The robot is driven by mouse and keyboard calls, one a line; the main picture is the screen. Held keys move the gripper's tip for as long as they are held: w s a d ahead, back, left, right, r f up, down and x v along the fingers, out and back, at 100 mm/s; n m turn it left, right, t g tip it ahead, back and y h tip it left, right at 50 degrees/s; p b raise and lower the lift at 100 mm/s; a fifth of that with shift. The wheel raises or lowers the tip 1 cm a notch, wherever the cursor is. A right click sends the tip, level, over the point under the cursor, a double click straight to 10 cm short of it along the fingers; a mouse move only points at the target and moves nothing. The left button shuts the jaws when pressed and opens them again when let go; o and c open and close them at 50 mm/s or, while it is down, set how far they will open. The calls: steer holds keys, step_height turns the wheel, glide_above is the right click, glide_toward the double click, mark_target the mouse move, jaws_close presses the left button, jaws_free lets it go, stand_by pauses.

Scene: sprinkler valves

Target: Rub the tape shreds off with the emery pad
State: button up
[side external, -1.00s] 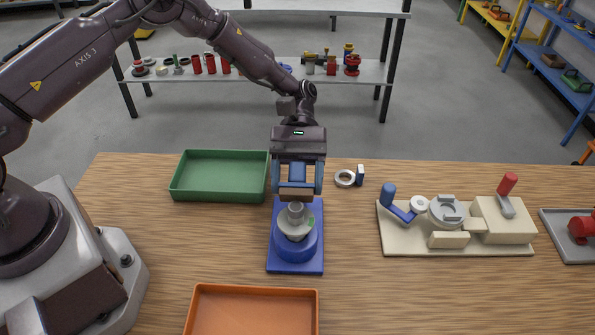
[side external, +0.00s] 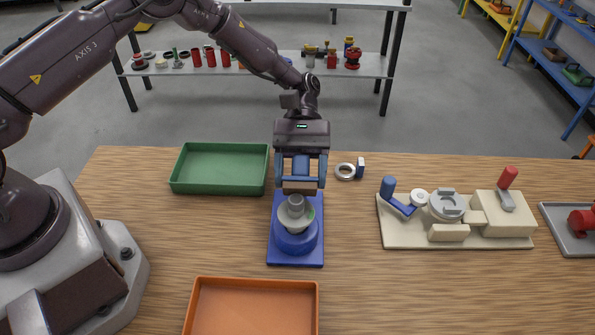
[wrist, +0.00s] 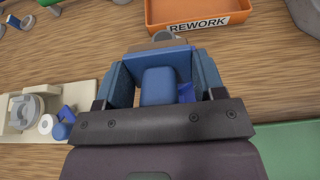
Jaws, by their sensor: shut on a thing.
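The emery pad (side external: 300,186) has a blue grip and a brown underside. My gripper (side external: 301,172) is shut on its blue grip, which also shows between the fingers in the wrist view (wrist: 158,86). A grey valve body (side external: 296,217) with a narrow upper neck sits on a blue stand (side external: 296,258). The pad is just above and behind the neck in the side view; I cannot tell whether they touch. A small green patch shows on the right of the valve body, too small to identify as a tape shred. The pad's underside is mostly hidden in the wrist view.
A green tray (side external: 176,186) stands at the back left and an orange tray (side external: 314,305), labelled REWORK in the wrist view, at the front. A metal ring (side external: 345,172) lies behind right. A cream fixture (side external: 455,240) and a grey tray (side external: 553,238) stand on the right.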

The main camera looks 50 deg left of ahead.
steer(key=shift+w+d, duration=0.2)
steer(key=shift+s+a, duration=0.8)
steer(key=shift+w+d, duration=0.1)
steer(key=shift+d, duration=0.05)
steer(key=shift+w+d, duration=0.65)
steer(key=shift+w, duration=0.05)
steer(key=shift+s+a, duration=0.8)
steer(key=shift+w+d, duration=0.1)
steer(key=shift+d, duration=0.05)
